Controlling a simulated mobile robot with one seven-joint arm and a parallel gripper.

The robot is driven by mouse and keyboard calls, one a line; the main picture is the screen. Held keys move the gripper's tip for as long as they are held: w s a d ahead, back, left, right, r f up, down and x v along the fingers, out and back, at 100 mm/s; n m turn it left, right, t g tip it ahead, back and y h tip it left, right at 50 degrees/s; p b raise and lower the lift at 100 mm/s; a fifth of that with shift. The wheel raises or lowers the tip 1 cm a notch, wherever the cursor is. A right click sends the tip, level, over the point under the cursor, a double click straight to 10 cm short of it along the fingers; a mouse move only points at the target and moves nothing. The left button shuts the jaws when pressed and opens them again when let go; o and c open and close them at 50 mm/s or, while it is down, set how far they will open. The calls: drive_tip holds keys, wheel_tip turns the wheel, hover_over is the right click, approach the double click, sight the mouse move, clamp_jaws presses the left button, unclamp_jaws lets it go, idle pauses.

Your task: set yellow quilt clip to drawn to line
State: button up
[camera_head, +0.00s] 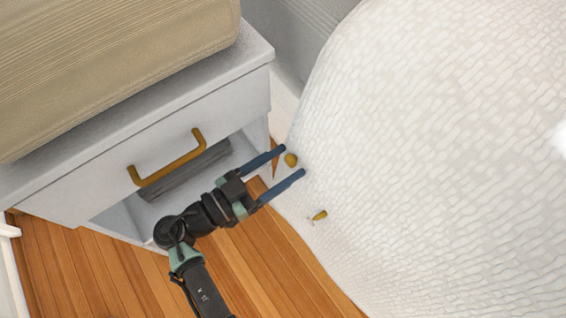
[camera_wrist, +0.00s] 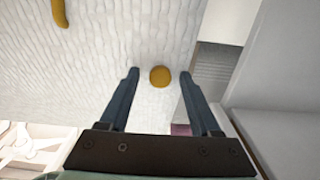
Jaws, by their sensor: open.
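Two mustard-yellow pieces are at the white textured quilt (camera_head: 420,130). A round knob-like yellow piece (camera_head: 291,160) is at the quilt's lower left side; it also shows in the wrist view (camera_wrist: 160,76). A small elongated yellow piece (camera_head: 320,215) lies lower along the quilt, and shows at the top left of the wrist view (camera_wrist: 60,13). I cannot tell which is the quilt clip, and I see no clear line. My gripper (camera_head: 293,161) is open, its blue fingers on either side of the round piece, with a gap on both sides in the wrist view (camera_wrist: 159,72).
A white nightstand (camera_head: 90,170) with a mustard handle (camera_head: 165,168) and an open shelf stands left of my gripper, close to the arm. A beige ribbed block (camera_head: 110,60) sits on it. Wooden floor (camera_head: 270,270) lies below, between nightstand and quilt.

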drive_tip(key=shift+w+d, duration=0.15)
clamp_jaws()
idle(1.4)
